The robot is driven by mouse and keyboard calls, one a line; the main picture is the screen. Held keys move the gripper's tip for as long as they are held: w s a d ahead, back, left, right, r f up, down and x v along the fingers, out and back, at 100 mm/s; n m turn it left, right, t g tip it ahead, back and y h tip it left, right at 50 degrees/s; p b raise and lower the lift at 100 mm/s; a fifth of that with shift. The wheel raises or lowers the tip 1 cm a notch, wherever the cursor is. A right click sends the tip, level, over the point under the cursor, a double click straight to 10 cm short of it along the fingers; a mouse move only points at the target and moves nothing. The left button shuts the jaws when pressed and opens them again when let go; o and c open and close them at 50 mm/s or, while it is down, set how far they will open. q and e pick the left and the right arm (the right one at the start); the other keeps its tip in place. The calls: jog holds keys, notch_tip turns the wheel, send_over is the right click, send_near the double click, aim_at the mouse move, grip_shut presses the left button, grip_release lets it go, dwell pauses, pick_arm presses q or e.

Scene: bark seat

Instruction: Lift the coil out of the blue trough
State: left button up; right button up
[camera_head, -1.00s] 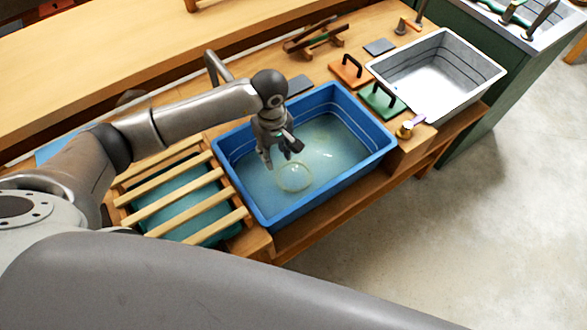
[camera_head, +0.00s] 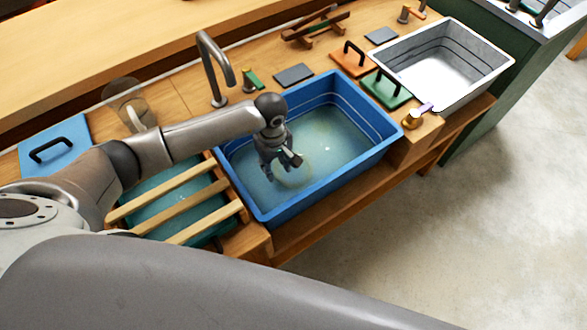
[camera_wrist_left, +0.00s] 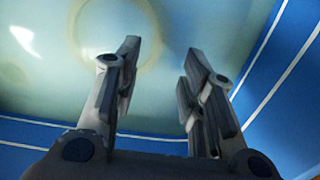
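The blue trough (camera_head: 372,157) stands on the wooden bench and holds murky, pale greenish water. The coil (camera_head: 306,172) is a faint pale ring in the water, partly hidden behind my left gripper (camera_head: 281,167) in the head view. My left gripper points down inside the trough, close to the coil. In the left wrist view the fingers (camera_wrist_left: 163,62) are spread apart with nothing between them. The coil (camera_wrist_left: 160,35) shows there as a blurred ring beyond the left finger. I cannot tell whether the finger touches it. My right gripper is not in view.
A slatted wooden rack (camera_head: 178,208) lies left of the trough. A grey tap (camera_head: 213,65) rises behind it. Right are a green handled lid (camera_head: 386,92), an orange one (camera_head: 352,62), a brass valve (camera_head: 412,120) and a grey metal basin (camera_head: 462,88).

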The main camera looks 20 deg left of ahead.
aim_at(279, 177)
pick_arm(q)
jog(key=shift+w+d+f+p, duration=0.15)
jog(key=shift+f+p, duration=0.05)
jog(key=shift+f, duration=1.2)
jog(key=shift+w+d+f+p, duration=0.1)
jog(key=shift+f+p, duration=0.05)
jog(key=shift+f, duration=1.25)
grip_shut()
